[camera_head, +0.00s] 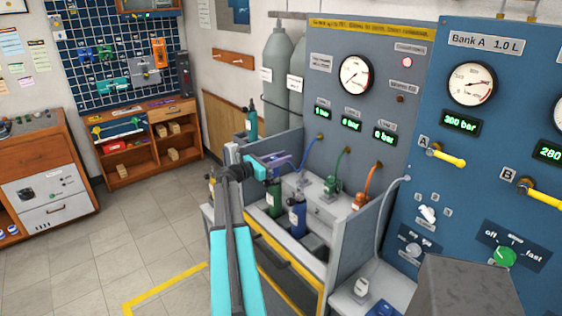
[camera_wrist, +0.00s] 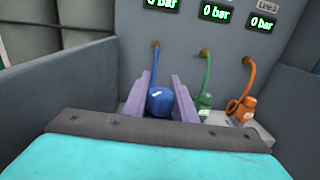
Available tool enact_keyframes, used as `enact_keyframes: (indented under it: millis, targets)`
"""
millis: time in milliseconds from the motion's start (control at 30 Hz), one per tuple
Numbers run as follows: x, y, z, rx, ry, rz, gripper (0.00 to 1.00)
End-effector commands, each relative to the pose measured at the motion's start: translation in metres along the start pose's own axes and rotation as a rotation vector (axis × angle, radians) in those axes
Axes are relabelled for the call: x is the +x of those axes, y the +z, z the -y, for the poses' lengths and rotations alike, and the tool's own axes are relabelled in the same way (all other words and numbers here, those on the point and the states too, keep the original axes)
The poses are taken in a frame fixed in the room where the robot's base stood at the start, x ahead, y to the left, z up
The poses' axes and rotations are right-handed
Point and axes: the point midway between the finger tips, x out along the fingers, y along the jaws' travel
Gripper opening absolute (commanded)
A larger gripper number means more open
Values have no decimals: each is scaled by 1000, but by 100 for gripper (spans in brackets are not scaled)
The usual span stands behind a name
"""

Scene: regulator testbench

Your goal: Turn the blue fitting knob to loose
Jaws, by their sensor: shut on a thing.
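The blue fitting knob (camera_wrist: 160,104) sits between the two purple fingers of my gripper (camera_wrist: 163,82) in the wrist view. The fingers lie on either side of it and my gripper is shut on it. A small white mark shows on top of the knob, pointing slightly to the upper right. A blue hose (camera_wrist: 156,58) rises behind it to the panel. In the head view my gripper (camera_head: 281,160) reaches into the bench bay from the left, and I cannot make out the knob there.
A green fitting (camera_head: 332,186) with its hose and an orange fitting (camera_head: 359,201) with its hose stand right of the blue one. Bottles (camera_head: 297,215) stand in the bay below my gripper. Grey side walls (camera_head: 357,235) bound the bay. A blue Bank A panel (camera_head: 466,130) stands right.

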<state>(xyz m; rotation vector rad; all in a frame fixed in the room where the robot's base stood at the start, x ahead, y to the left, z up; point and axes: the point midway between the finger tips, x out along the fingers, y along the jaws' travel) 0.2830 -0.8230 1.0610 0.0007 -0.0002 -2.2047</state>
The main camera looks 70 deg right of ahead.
Motion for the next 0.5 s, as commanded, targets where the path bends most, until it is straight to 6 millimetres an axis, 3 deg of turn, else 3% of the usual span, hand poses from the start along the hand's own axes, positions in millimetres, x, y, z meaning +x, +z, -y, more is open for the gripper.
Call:
enact_keyframes:
  millis: [500]
  targets:
    - [-1, -4, -2, 1, 138, 2, 2]
